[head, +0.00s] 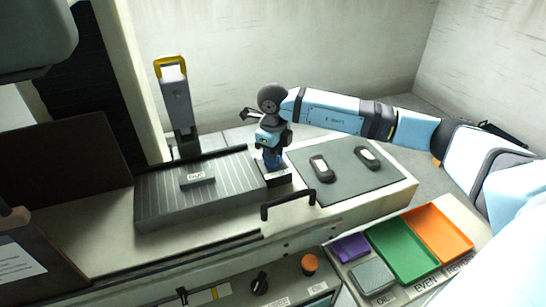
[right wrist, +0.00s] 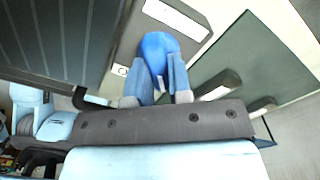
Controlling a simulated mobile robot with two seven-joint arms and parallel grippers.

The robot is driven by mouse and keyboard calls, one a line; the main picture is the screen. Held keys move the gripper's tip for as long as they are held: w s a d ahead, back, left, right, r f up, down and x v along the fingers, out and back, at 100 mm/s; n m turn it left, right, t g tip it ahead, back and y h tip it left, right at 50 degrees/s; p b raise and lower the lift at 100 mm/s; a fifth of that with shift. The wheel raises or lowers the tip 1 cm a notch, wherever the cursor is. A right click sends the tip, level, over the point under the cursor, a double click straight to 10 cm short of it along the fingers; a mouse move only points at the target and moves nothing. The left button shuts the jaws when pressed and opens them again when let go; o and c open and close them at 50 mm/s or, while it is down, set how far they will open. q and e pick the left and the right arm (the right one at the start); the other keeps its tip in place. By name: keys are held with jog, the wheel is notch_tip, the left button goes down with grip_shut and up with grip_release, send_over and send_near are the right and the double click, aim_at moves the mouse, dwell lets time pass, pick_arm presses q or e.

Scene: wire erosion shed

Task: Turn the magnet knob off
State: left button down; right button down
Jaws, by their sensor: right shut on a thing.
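The magnet knob (right wrist: 155,48) is blue and rounded in the right wrist view, with small white labels beside it. In the head view the blue knob (head: 271,159) shows just under my right gripper (head: 270,150), at the right end of the grey ribbed plate (head: 153,193). The two fingers of my right gripper (right wrist: 162,82) are shut on the knob from either side. They hide part of it, and I cannot read its position from its labels. My left gripper is not in view.
A small labelled block (head: 198,176) lies on the ribbed plate. A black handle (head: 287,201) stands in front of the knob. A grey mat (head: 345,183) with two dark oval items lies to the right. Purple, green (head: 405,250) and orange trays are lower right.

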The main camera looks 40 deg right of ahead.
jog(key=shift+n, duration=0.6)
jog(key=c, duration=1)
grip_release()
jog(key=shift+c, duration=0.2)
jog(key=shift+r, duration=0.1)
jog(key=shift+r, duration=0.35)
notch_tip(320, 180, up, 13)
jog(key=shift+f, duration=0.1)
